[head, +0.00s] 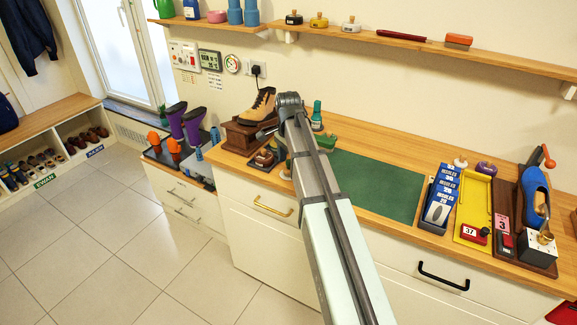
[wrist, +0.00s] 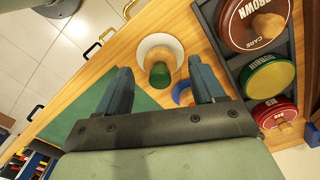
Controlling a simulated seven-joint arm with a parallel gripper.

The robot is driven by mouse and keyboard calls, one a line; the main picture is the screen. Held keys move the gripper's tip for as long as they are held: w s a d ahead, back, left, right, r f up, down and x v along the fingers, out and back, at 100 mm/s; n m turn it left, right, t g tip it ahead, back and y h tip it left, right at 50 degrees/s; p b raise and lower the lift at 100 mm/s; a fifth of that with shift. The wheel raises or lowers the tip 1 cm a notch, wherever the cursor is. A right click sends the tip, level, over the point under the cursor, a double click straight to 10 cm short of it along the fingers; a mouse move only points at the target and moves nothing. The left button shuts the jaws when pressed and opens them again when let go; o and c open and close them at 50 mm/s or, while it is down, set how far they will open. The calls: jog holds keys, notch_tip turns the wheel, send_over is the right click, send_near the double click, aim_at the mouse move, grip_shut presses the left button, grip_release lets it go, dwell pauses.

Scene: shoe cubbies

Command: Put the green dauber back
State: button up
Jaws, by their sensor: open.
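A dauber with a green-topped knob (wrist: 160,75) stands on the wooden counter in the wrist view, with a pale round disc (wrist: 152,44) around or beneath it. My gripper (wrist: 160,70) is open, one finger on either side of the dauber, and holds nothing. I cannot tell how high the fingers are above it. A dark rack (wrist: 239,62) to the right holds a brown tin (wrist: 236,27), a green-rimmed tin with a bare yellowish top (wrist: 268,80) and a red tin (wrist: 272,109). In the head view my arm hides the gripper and dauber.
A blue-rimmed round thing (wrist: 182,94) is close by my right finger. In the head view a green mat (head: 375,187) lies clear on the counter. Blue boxes (head: 441,195) stand at right.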

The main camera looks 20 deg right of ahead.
aim_at(288, 161)
notch_tip(288, 161, up, 10)
jog(key=shift+f, duration=0.25)
